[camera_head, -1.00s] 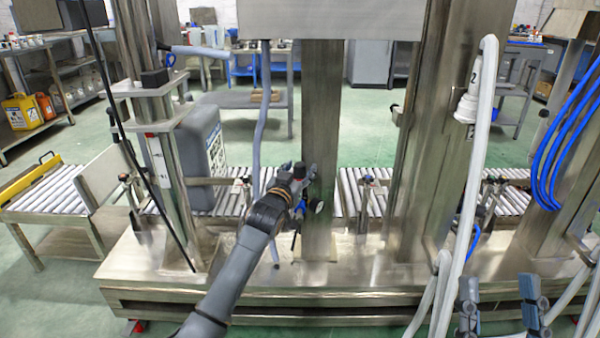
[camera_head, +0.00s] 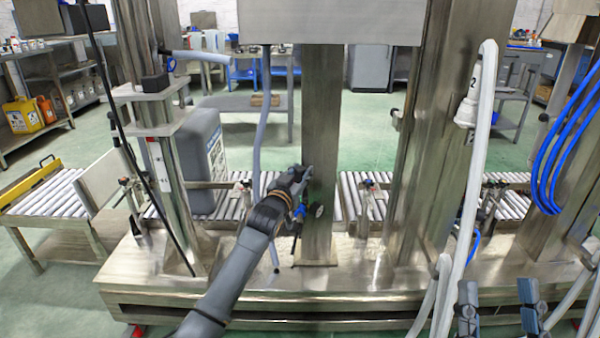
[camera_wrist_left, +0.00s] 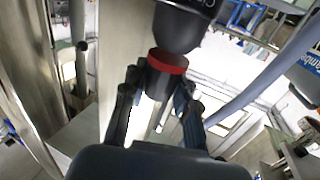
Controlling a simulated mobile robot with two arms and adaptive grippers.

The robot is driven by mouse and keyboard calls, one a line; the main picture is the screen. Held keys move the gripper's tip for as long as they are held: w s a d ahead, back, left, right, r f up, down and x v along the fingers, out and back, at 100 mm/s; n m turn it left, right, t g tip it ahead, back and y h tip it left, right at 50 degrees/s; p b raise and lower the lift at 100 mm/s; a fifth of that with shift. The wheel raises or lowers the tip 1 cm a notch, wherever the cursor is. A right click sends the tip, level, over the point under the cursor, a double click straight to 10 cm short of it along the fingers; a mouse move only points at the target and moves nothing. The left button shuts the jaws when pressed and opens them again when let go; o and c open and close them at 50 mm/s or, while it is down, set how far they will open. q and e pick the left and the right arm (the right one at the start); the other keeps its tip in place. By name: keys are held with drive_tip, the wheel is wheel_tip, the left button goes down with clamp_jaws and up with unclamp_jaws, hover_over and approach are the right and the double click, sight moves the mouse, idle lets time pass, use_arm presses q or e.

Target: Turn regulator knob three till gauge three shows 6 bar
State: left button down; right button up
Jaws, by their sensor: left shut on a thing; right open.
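My left gripper (camera_head: 303,176) reaches the steel column in the middle of the head view. In the left wrist view its two fingers (camera_wrist_left: 157,98) are shut on a dark knob (camera_wrist_left: 160,84). A red ring (camera_wrist_left: 168,61) sits between this knob and a black rounded regulator body (camera_wrist_left: 184,26). A small round gauge (camera_head: 317,210) is on the column just below and right of the gripper. Its reading is too small to tell, and no number shows which regulator this is. My right gripper (camera_head: 498,305) is open and empty at the bottom right.
The steel column (camera_head: 321,120) stands on a metal base (camera_head: 350,270). A roller conveyor (camera_head: 355,190) runs behind it. A grey canister (camera_head: 202,160) stands to the left. A grey hose (camera_head: 262,130) hangs by my left gripper. A pale hose (camera_head: 470,200) hangs above my right gripper.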

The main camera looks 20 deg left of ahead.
use_arm(q)
drive_tip(key=shift+d+r+m+h+p, duration=0.15)
drive_tip(key=shift+m+h+p, duration=0.55)
drive_tip(key=shift+h+p, duration=0.45)
use_arm(e)
drive_tip(key=w+f+g+h, duration=0.2)
drive_tip(key=w+f+g, duration=0.3)
drive_tip(key=f, duration=0.4)
drive_tip(key=shift+f+g+h, duration=0.3)
drive_tip(key=shift+f+g, duration=0.05)
drive_tip(key=shift+g, duration=0.55)
use_arm(q)
drive_tip(key=c, duration=1)
unclamp_jaws()
drive_tip(key=s+a, duration=0.2)
drive_tip(key=s, duration=1)
drive_tip(key=shift+a, duration=0.15)
